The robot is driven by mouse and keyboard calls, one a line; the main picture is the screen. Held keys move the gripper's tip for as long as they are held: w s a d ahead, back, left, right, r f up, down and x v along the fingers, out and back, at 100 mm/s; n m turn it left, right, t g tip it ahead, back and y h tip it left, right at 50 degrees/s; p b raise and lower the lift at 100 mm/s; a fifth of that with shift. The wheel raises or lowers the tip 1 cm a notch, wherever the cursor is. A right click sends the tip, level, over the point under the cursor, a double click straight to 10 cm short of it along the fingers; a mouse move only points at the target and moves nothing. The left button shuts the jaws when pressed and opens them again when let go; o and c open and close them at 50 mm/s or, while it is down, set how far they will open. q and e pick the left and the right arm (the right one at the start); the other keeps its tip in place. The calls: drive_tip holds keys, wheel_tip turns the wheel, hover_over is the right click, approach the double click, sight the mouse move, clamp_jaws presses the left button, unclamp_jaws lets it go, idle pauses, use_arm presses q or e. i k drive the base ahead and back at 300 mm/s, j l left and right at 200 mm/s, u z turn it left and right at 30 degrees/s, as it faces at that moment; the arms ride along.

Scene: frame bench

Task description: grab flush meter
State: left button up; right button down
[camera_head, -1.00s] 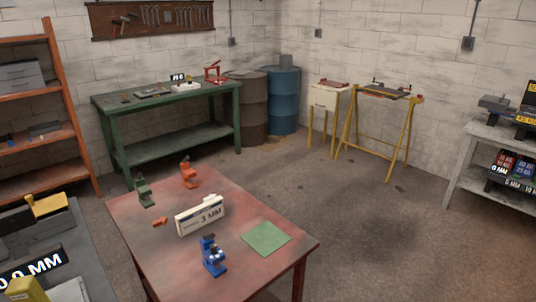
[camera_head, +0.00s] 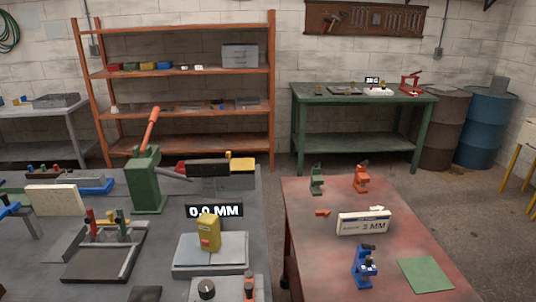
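A small yellow device (camera_head: 208,232), which looks like the flush meter, stands upright on a light grey plate block (camera_head: 211,255) on the grey bench at the lower middle left. A black display reading 0.0 MM (camera_head: 214,210) is just behind it. Neither of my grippers is in view, and nothing is seen touching the yellow device.
The grey bench (camera_head: 160,240) also carries a green press (camera_head: 147,180) with an orange lever and a dark fixture (camera_head: 103,250).

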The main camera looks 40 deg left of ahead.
sight(209, 226)
drive_tip(key=u, duration=1.65)
